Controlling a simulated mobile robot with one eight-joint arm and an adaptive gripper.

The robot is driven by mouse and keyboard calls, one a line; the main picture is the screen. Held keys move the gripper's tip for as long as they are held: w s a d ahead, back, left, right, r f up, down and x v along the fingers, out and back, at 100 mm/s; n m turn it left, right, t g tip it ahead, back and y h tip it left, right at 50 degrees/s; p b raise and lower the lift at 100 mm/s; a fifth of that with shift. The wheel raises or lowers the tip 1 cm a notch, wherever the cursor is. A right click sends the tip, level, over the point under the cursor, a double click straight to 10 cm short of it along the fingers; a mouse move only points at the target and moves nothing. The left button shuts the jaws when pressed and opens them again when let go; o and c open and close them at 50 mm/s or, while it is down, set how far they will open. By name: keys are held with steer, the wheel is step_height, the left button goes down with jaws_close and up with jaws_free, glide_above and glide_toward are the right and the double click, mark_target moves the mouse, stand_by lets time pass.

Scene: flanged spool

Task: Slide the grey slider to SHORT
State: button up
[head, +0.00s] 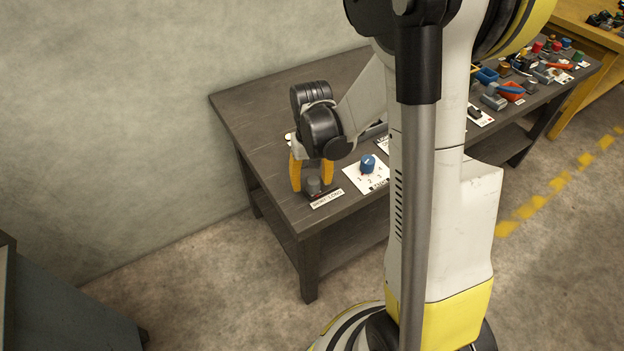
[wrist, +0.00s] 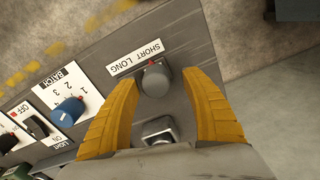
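The grey slider knob (wrist: 155,80) sits on the bench beside a white SHORT/LONG label (wrist: 136,57), which appears upside down in the wrist view. A small red mark shows between the knob and the label. In the head view the knob (head: 313,186) is low between my yellow fingers, behind its label (head: 327,199). My gripper (head: 312,183) points down, open, at the bench's near-left corner. In the wrist view my fingers (wrist: 168,95) stand on both sides of the knob with gaps visible. The knob's exact place along its travel is unclear.
A blue BATCH dial (head: 367,163) on a white card is close to the right of the slider. A black ON/OFF switch (wrist: 37,127) lies beyond it. More clutter fills the bench's far right end. The bench's left surface (head: 250,105) is clear.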

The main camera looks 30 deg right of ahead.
mark_target(311, 179)
steer(key=shift+r, duration=0.1)
step_height(311, 179, up, 12)
stand_by(0.4)
stand_by(0.3)
steer(key=s+a+r+n+t, duration=0.2)
steer(key=s+a+r+t, duration=0.4)
steer(key=s, duration=0.5)
steer(key=a+t, duration=0.1)
steer(key=a, duration=0.1)
steer(key=shift+a+n, duration=0.3)
steer(key=shift+r, duration=0.1)
stand_by(0.4)
